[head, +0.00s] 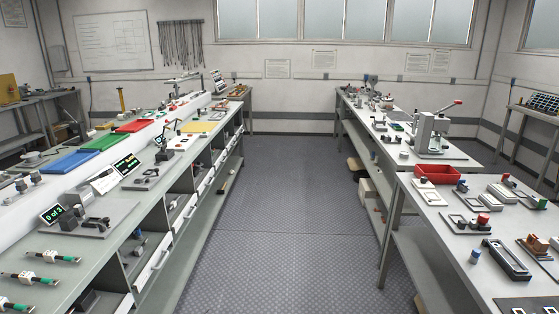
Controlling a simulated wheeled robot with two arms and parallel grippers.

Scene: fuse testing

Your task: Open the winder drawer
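A row of white drawer fronts lines the aisle side of the long left bench. I cannot tell which one is the winder drawer, as no label is readable. How far each drawer is open or shut is too small to tell. Neither of my grippers is in view.
The left bench (150,207) holds small devices, a display (52,213) and coloured mats, including a blue mat (70,161). The right bench (424,213) carries fixtures and a red bin (436,174). The aisle floor (285,215) between them is clear.

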